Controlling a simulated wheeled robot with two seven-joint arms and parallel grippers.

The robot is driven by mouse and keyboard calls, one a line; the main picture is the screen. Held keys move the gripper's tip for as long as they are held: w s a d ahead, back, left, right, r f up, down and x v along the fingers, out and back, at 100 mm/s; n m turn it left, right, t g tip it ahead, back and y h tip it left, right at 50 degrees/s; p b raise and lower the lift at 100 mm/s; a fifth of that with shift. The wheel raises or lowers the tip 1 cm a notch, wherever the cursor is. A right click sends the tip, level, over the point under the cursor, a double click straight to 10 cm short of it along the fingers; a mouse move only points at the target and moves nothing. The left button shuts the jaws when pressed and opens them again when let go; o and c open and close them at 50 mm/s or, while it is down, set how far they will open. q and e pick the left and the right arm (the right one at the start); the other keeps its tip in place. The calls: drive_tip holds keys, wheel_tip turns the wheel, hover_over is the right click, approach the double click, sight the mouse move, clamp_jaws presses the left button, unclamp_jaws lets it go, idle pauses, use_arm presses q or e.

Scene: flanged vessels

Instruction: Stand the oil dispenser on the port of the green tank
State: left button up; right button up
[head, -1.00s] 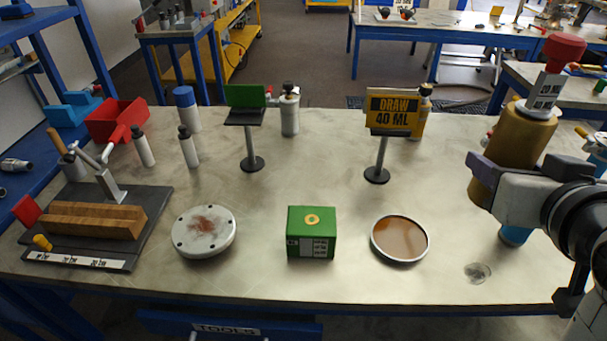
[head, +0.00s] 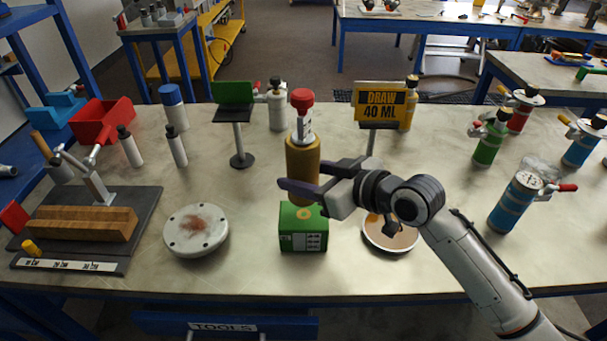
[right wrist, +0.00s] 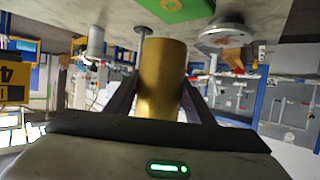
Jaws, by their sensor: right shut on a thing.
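The oil dispenser (head: 303,150) has a gold-brown body, a pale label on its neck and a red knob on top. My right gripper (head: 308,178) is shut on its body and holds it roughly upright above the table. The green tank (head: 303,239) is a green block with a yellow ring, its port (head: 304,213), on top. In the head view the dispenser's lower end overlaps the tank's back top edge. In the right wrist view the dispenser (right wrist: 163,75) sits between the fingers, with a gap between its end and the green tank (right wrist: 178,8). My left gripper is out of view.
A round white flanged lid (head: 196,231) lies left of the tank, and a round brown-filled dish (head: 390,240) lies right, partly behind my arm. A "DRAW 40 ML" sign (head: 381,102) and a green stand (head: 236,114) stand behind. Several coloured canisters (head: 490,140) stand at right.

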idle(0.5)
drive_tip(key=shift+p, duration=0.3)
drive_tip(key=shift+f, duration=0.2)
drive_tip(key=shift+f+b, duration=1.35)
drive_tip(key=shift+f, duration=0.7)
drive_tip(key=shift+f, duration=0.3)
drive_tip(key=o, duration=2.2)
drive_tip(key=shift+s+f, duration=0.1)
